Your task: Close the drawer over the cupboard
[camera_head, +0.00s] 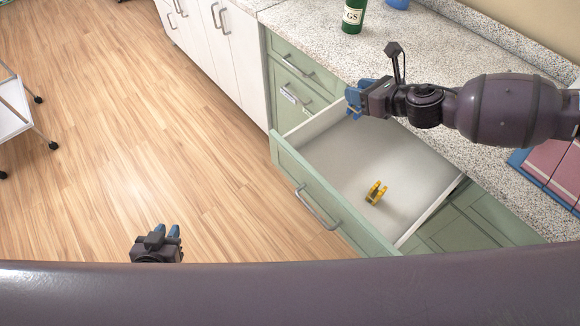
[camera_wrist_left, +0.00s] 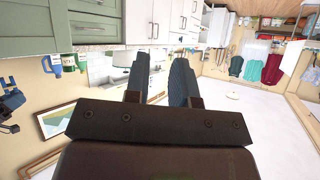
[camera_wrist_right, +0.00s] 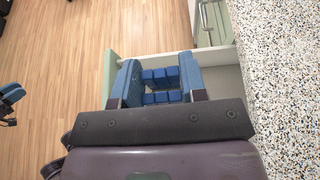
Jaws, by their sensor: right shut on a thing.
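The drawer (camera_head: 330,193), pale green with a metal bar handle (camera_head: 318,208), is pulled well out from the green cabinet. A small yellow object (camera_head: 376,193) lies inside it. My right gripper (camera_head: 354,101) is above the drawer's far left part, near the counter edge. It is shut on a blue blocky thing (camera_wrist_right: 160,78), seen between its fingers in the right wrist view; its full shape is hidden. My left gripper (camera_head: 168,232) is low at the left over the floor, apart from the drawer. Its fingers are apart and empty in the left wrist view (camera_wrist_left: 158,85).
The speckled counter (camera_head: 440,65) holds a green bottle (camera_head: 353,15). Closed green drawers (camera_head: 290,62) stand left of the open one, green cupboard doors (camera_head: 470,220) to its right. A white cart (camera_head: 12,105) stands at far left. The wooden floor (camera_head: 130,120) is clear.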

